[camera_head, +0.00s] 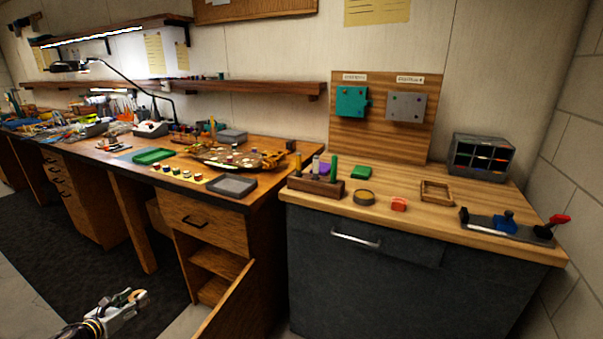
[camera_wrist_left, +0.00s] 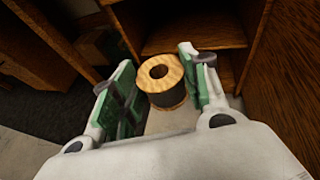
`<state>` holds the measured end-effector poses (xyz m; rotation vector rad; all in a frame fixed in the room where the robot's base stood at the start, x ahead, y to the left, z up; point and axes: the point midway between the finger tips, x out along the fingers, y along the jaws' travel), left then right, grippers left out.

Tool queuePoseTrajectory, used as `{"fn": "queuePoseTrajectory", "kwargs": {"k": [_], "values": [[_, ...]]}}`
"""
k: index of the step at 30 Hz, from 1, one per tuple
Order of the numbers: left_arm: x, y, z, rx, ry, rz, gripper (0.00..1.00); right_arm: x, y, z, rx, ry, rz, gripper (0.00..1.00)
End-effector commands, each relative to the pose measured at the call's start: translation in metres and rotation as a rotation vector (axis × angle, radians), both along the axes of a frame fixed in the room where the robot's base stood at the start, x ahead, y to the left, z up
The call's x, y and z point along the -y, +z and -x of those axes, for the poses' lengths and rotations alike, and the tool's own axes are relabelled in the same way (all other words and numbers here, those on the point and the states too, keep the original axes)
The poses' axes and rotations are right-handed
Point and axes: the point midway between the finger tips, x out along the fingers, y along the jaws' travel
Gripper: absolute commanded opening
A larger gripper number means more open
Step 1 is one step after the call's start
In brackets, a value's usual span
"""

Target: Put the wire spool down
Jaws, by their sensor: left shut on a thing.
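The wire spool (camera_wrist_left: 167,72) shows in the left wrist view, with light wood-coloured flanges, a dark wound middle and a round hole in its top. It sits between the fingers of my left gripper (camera_wrist_left: 158,90), which is shut on it. In the head view my left gripper (camera_head: 137,296) is at the bottom left, low over the floor and in front of the wooden workbench; the spool is too small there to make out clearly. My right gripper is not in view.
The workbench cabinet stands open, with bare inner shelves (camera_head: 215,264) and its door (camera_head: 228,308) swung outward. In the wrist view a shelf (camera_wrist_left: 200,32) lies just beyond the spool. A dark mat (camera_head: 95,235) covers the floor. The wooden counter (camera_head: 415,216) at right has free patches.

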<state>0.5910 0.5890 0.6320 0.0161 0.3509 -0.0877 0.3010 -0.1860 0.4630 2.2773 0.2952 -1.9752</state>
Motion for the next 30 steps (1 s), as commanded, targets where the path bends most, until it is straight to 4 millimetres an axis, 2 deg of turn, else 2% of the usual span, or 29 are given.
{"fn": "queuePoseTrajectory", "kwargs": {"k": [8,9,20,30], "values": [[-0.018,0.022,-0.006,0.002,-0.016,-0.003,0.19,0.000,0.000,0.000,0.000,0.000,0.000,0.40],[-0.015,0.023,-0.007,0.002,-0.018,0.001,0.19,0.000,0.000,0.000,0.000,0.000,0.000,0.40],[0.036,0.034,-0.026,0.003,0.004,0.002,0.19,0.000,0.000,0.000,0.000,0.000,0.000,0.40],[0.115,0.053,-0.040,0.004,0.036,0.004,0.19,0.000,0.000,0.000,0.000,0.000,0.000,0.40]]}}
